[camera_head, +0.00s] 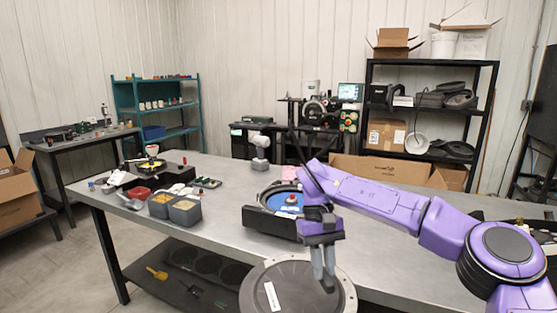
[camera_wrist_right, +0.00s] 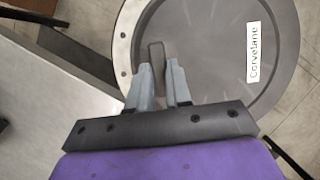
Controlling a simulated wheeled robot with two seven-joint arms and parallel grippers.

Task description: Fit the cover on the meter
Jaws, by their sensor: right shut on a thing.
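The cover (camera_head: 262,275) is a round dark grey disc with a lighter rim and a white label. In the head view it is in front of the table's near edge, partly cut off by the frame. My right gripper (camera_head: 324,277) points down and is shut on its raised grip. The right wrist view shows the cover (camera_wrist_right: 220,70) and my right gripper's fingers (camera_wrist_right: 160,85) on either side of the grip. The meter (camera_head: 262,220), a black housing with a blue disc inside, sits open on the table beyond the cover. My left gripper is out of view.
The grey table (camera_head: 215,225) has free room left of the meter. Two grey bins (camera_head: 185,212) of grain and a red container (camera_head: 138,193) stand at its left. A small white device (camera_head: 260,150) stands behind the meter. A cardboard box (camera_head: 380,170) is at the back.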

